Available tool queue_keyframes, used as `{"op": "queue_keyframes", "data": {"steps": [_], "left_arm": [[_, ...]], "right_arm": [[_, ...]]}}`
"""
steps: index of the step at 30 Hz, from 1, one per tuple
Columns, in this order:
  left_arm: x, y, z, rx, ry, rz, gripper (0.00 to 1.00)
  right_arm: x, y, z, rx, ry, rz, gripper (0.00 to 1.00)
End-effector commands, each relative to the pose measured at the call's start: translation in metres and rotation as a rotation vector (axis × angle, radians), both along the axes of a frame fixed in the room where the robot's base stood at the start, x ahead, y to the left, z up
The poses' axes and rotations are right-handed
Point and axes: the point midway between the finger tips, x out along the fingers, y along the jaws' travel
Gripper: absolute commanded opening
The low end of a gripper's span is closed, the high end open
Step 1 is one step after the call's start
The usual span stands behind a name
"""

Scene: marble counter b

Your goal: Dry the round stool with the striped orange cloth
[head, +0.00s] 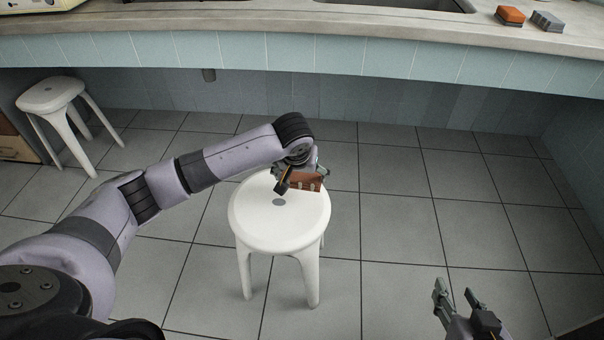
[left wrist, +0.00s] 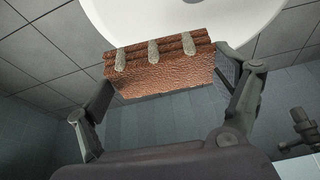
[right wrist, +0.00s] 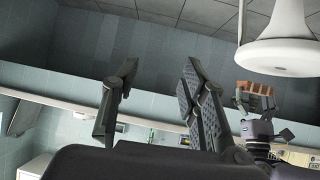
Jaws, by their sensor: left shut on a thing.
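The white round stool (head: 270,228) stands on the tiled floor in the middle of the head view, with a grey spot on its seat. My left gripper (head: 303,180) is shut on the orange cloth (head: 308,183), a folded piece with pale grey stripes, at the seat's far right side. The left wrist view shows the cloth (left wrist: 160,75) between both fingers, with the seat (left wrist: 180,15) behind it. The right wrist view shows the cloth (right wrist: 255,90) close to the seat (right wrist: 283,55); I cannot tell whether they touch. My right gripper (head: 458,298) is open and empty, right of the stool.
A second white stool (head: 50,96) stands at the far left beside a cardboard box (head: 16,142). A counter (head: 300,38) with a sink runs along the back; an orange block (head: 509,16) and a grey block (head: 547,20) lie on it. The floor right of the stool is clear.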

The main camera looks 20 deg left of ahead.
Motion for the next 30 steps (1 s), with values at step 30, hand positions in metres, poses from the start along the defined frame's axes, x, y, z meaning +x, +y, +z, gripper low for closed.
{"op": "queue_keyframes", "data": {"steps": [30], "left_arm": [[0.003, 0.006, 0.015, 0.0, 0.0, 0.0, 0.65]], "right_arm": [[-0.071, -0.026, -0.048, -0.091, 0.414, -0.031, 0.4]]}}
